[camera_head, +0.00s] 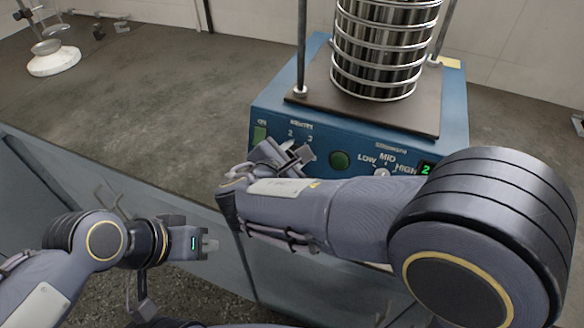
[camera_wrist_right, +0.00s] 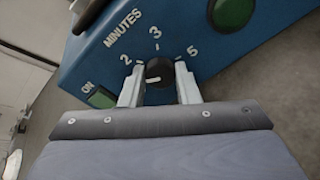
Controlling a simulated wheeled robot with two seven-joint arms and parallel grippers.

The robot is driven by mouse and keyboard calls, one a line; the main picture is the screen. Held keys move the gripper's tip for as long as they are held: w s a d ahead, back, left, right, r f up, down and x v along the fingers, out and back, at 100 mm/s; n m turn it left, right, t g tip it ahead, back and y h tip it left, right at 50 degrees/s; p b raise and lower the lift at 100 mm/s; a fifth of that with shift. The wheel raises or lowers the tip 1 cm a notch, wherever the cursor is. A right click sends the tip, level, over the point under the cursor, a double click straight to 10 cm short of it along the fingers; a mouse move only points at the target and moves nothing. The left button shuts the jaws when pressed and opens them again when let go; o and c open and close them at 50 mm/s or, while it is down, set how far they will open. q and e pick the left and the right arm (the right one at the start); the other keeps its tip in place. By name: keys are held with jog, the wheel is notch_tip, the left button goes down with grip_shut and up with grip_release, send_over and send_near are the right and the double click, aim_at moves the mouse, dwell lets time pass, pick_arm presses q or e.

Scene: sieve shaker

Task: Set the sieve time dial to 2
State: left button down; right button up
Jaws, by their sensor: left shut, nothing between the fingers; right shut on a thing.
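The sieve time dial (camera_wrist_right: 158,72), a small black knob with a white mark, sits under the "MINUTES" label between the numbers 2, 3 and 5. Its mark shows on the left part of the knob, below the level of the 2; the exact reading is hard to tell. My right gripper (camera_wrist_right: 160,88) is shut on the dial, one finger on each side. In the head view my right gripper (camera_head: 285,158) covers the dial on the front of the blue shaker (camera_head: 270,105). My left gripper (camera_head: 210,245) is shut and empty, low in front of the bench.
A green ON switch (camera_head: 260,134), a round green button (camera_head: 340,159), a LOW-MID-HIGH knob (camera_head: 381,173) and a display (camera_head: 426,169) reading 2 share the panel. The sieve stack (camera_head: 385,50) stands on top between rods.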

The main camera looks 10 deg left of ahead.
jog(key=m+b, duration=0.2)
jog(key=b, duration=0.1)
jog(key=m+b, duration=0.1)
jog(key=b, duration=0.1)
jog(key=shift+f+m, duration=0.25)
jog(key=shift+m, duration=0.15)
jog(key=shift+r+m+b, duration=0.2)
jog(key=shift+m+b, duration=0.6)
jog(key=shift+b, duration=0.2)
jog(key=o, duration=1)
jog(key=shift+c, duration=0.2)
jog(key=shift+s, duration=0.15)
jog(key=p+v, duration=0.1)
jog(key=v, duration=0.6)
jog(key=shift+s+r, duration=0.2)
jog(key=shift+s, duration=0.15)
